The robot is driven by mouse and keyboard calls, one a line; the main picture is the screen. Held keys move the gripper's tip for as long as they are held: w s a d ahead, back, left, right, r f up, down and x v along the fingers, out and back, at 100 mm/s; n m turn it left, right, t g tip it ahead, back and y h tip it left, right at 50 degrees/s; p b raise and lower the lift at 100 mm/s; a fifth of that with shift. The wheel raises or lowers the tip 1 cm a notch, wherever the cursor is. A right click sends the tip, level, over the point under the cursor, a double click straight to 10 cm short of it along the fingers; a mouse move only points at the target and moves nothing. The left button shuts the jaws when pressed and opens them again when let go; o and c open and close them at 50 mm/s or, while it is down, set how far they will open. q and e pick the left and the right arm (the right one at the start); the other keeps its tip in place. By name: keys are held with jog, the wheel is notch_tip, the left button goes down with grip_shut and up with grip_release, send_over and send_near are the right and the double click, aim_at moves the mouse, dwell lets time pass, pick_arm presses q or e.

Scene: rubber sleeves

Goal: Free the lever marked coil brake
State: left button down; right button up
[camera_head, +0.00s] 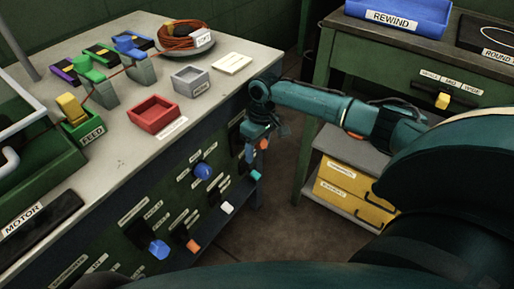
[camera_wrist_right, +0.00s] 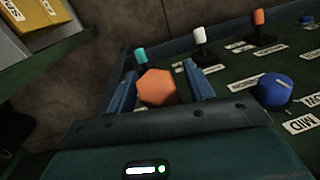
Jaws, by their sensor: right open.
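My right gripper (camera_head: 258,128) is at the front panel of the workbench, near its far right end. In the right wrist view its two fingers (camera_wrist_right: 163,90) stand apart, one on each side of an orange knob (camera_wrist_right: 157,87); I cannot tell whether they touch it. This orange knob also shows just below the gripper in the head view (camera_head: 264,144). Other levers on the panel have teal (camera_head: 256,175), white (camera_head: 227,208), orange (camera_head: 193,246) and blue (camera_head: 158,249) ends. The small labels are too blurred to tell which reads coil brake. My left gripper is not in view.
A round blue knob (camera_head: 202,171) sits on the panel left of the gripper. The bench top holds a red tray (camera_head: 154,113), a grey tray (camera_head: 190,80) and a cable coil (camera_head: 187,36). A green side table (camera_head: 390,77) with yellow drawers (camera_head: 352,190) stands right, across a floor gap.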

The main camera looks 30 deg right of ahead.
jog(key=c, duration=0.9)
grip_shut()
